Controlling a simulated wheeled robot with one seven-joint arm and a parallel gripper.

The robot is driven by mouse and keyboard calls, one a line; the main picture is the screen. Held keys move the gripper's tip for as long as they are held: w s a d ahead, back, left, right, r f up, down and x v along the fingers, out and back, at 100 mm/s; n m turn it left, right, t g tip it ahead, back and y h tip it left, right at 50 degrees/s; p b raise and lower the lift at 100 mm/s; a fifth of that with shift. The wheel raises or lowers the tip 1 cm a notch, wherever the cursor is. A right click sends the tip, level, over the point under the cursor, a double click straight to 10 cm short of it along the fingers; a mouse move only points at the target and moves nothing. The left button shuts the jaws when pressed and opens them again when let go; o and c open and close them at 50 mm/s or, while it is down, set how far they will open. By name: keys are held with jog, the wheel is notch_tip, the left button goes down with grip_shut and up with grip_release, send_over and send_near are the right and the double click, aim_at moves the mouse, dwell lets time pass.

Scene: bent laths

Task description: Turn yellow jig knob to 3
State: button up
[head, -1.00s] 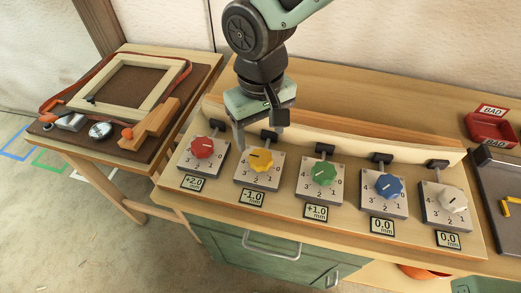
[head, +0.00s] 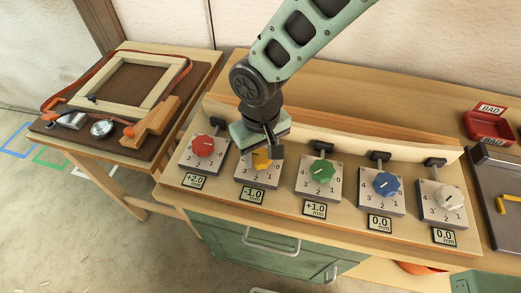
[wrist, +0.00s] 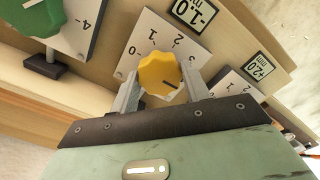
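The yellow jig knob (head: 262,160) sits on a grey dial plate, second from the left in the row. In the head view my gripper (head: 261,154) is over it and hides much of it. In the wrist view the yellow knob (wrist: 159,73) lies between my two fingers (wrist: 161,84), one on each side. The fingers are apart; I cannot tell whether they touch the knob. The knob's dark mark points right and slightly down in the wrist view, away from the 0 on the left. The display (wrist: 195,12) by this dial reads -1.0 mm.
A red knob (head: 203,146) stands close on the left and a green knob (head: 322,171) on the right, with blue (head: 386,184) and white (head: 451,197) knobs beyond. A bent lath (head: 340,141) runs behind the row, with black clamps along it.

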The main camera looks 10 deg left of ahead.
aim_at(260, 155)
jog(key=shift+n, duration=0.4)
jog(key=n, duration=0.3)
jog(key=shift+n, duration=0.3)
jog(key=shift+r+n, duration=0.1)
jog(key=shift+n, duration=2.1)
jog(key=o, duration=1)
notch_tip(260, 155, up, 17)
jog(key=shift+r+b, duration=0.15)
jog(key=shift+b, duration=0.6)
